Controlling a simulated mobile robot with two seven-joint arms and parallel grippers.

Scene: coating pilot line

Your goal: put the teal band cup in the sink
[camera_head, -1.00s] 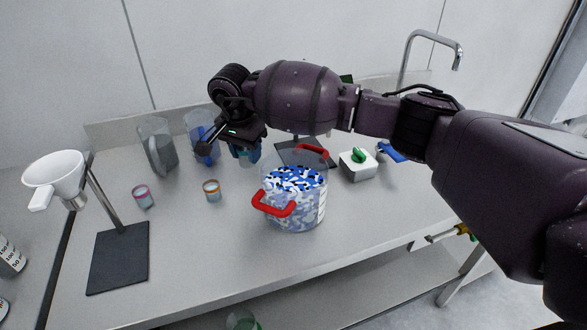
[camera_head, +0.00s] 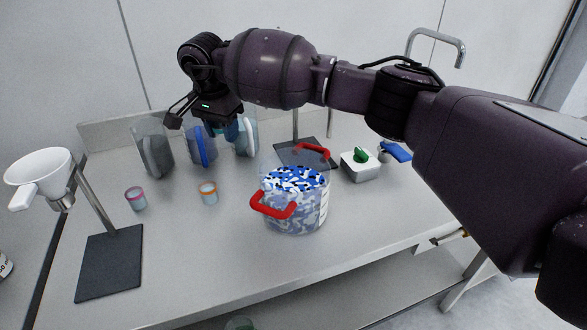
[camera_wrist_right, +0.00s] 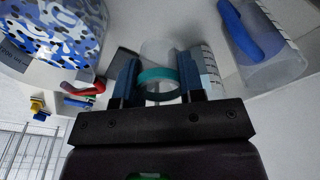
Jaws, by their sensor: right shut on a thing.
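The teal band cup (camera_wrist_right: 157,76) is clear with a teal ring, and shows between the two dark blue fingers of my right gripper (camera_wrist_right: 157,88) in the right wrist view. The gripper is shut on it. In the head view my right gripper (camera_head: 222,128) is above the back of the bench, in front of the pitchers, and the cup is largely hidden there. A bent tap (camera_head: 437,42) rises at the back right; the sink basin is not visible, with my right arm across that area. My left gripper is not in view.
A clear pot with red handles (camera_head: 272,206) stands mid-bench. Pink band (camera_head: 136,199) and orange band (camera_head: 209,194) cups stand left of it. Several pitchers, one blue-handled (camera_head: 200,150), stand behind. A funnel (camera_head: 40,172) is far left, a white box (camera_head: 360,167) right. The front bench is clear.

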